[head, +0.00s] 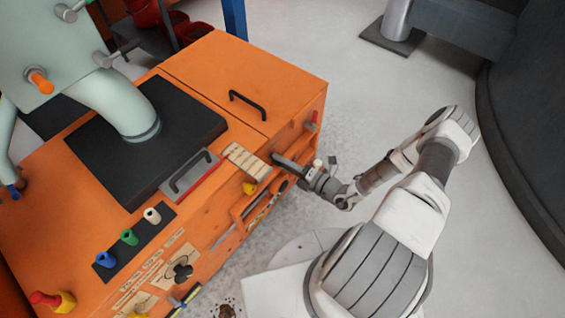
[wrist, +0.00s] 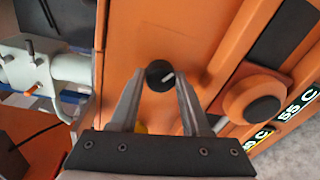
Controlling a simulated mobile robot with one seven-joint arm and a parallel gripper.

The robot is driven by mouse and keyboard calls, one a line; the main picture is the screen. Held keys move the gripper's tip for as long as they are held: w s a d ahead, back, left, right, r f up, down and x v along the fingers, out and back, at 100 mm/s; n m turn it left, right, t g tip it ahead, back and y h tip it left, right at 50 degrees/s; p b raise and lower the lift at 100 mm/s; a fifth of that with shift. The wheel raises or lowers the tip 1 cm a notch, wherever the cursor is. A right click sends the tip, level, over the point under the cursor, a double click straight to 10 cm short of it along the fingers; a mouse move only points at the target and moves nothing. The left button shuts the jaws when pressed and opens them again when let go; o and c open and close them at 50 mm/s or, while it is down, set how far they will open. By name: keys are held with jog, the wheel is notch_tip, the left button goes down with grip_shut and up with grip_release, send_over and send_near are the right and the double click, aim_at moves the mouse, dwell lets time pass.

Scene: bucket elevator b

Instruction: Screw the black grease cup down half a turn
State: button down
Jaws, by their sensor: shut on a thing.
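The black grease cup (wrist: 159,75) is a small round black cap with a white mark on its face, pointing to the upper right in the wrist view. It sits on the orange panel. My gripper (wrist: 160,80) has a fingertip on each side of it and is shut on it. In the head view my gripper (head: 281,160) reaches the front side of the orange cabinet (head: 225,75). The cup cannot be made out there, hidden at the fingers.
In the wrist view a black knob on a round orange base (wrist: 264,109) stands right of my gripper, beside "55 C" labels (wrist: 298,103). In the head view, a red-tipped lever (head: 311,121) and a yellow knob (head: 249,188) are nearby.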

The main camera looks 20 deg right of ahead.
jog(key=m+b, duration=0.1)
jog(key=m, duration=0.4)
jog(key=shift+f+y, duration=0.1)
jog(key=shift+y, duration=0.3)
jog(key=m+b, duration=0.1)
jog(key=m, duration=0.4)
jog(key=shift+m, duration=0.3)
jog(key=shift+c, duration=1.9)
grip_release()
jog(key=shift+d, duration=0.1)
jog(key=p+v, duration=0.3)
jog(key=v, duration=1.4)
jog(key=shift+d+f, duration=0.15)
jog(key=shift+f, duration=0.2)
jog(key=shift+y, duration=0.3)
